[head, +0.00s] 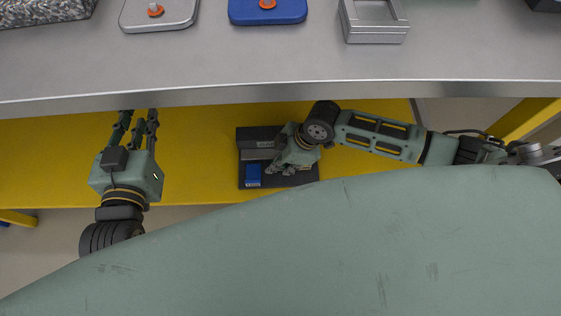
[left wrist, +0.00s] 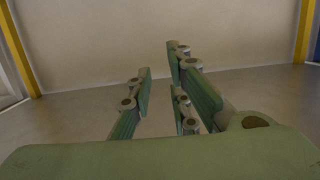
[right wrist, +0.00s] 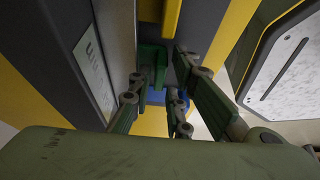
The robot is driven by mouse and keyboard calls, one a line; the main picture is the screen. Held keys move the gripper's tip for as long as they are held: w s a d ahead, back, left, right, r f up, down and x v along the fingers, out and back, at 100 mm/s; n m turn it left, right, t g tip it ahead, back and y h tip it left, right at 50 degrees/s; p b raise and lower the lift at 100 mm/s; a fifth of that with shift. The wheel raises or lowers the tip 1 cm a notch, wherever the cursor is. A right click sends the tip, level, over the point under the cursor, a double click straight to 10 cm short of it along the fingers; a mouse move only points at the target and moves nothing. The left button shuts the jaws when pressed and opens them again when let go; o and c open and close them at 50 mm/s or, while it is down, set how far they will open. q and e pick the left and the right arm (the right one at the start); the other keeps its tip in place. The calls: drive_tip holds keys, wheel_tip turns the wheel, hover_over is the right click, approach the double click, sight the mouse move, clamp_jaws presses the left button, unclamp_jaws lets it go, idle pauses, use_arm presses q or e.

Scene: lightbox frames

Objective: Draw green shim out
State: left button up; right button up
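A dark green block, which looks like the green shim (right wrist: 152,62), shows in the right wrist view against a dark holder (right wrist: 62,55). My right gripper (right wrist: 158,92) is close to it, its fingers apart on either side of the block's near end; I cannot tell whether they touch it. In the head view my right gripper (head: 283,170) is over the right part of the dark holder (head: 251,133) and hides the shim. My left gripper (head: 138,116) is open and empty at the left; the left wrist view also shows its spread fingers (left wrist: 160,85).
The holder also carries a blue block (head: 253,176) and a grey block (head: 258,154). It stands on a yellow surface (head: 205,160). A grey shelf (head: 200,70) with trays runs along the top, its edge above both grippers.

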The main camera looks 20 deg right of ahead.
clamp_jaws()
idle(0.4)
